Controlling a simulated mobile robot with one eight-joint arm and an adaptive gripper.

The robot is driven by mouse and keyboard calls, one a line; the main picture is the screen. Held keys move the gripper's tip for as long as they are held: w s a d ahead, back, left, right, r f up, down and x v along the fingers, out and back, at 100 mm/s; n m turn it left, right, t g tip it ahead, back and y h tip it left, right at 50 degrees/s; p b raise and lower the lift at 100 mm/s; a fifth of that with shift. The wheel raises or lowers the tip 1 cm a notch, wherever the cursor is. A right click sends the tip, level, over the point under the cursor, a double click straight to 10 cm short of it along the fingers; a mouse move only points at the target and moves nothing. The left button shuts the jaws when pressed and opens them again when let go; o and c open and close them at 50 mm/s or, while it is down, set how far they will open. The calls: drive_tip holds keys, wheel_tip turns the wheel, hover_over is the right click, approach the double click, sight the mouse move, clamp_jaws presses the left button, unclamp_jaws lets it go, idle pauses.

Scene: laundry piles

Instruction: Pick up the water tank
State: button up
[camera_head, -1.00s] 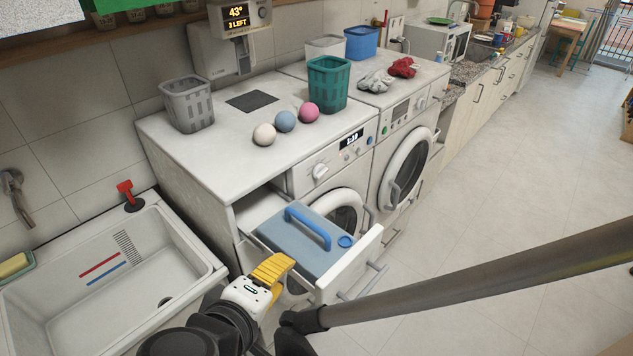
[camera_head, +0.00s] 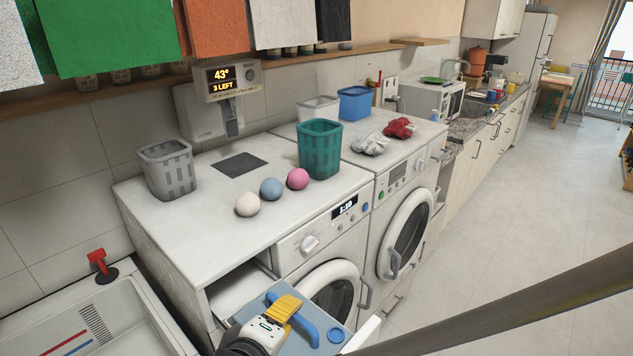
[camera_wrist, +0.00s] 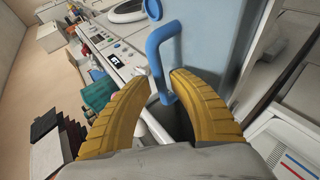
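The water tank (camera_head: 264,308) is a grey-blue box with a blue loop handle (camera_head: 308,327) and a round blue cap (camera_head: 336,336). It sits in the pulled-out drawer (camera_head: 366,335) at the bottom of the head view, its lower part cut off. My gripper (camera_head: 287,303), with yellow fingers, is over the tank's top beside the handle. In the wrist view, my gripper's fingers (camera_wrist: 163,76) are apart, with the handle (camera_wrist: 165,48) showing between and beyond the tips. I cannot tell whether they touch it. The tank's surface (camera_wrist: 212,40) fills the upper right there.
A sink (camera_head: 100,320) is at left. Floor at right is open.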

drive_tip(key=shift+x, duration=1.05)
clamp_jaws()
drive_tip(key=shift+r, duration=0.2)
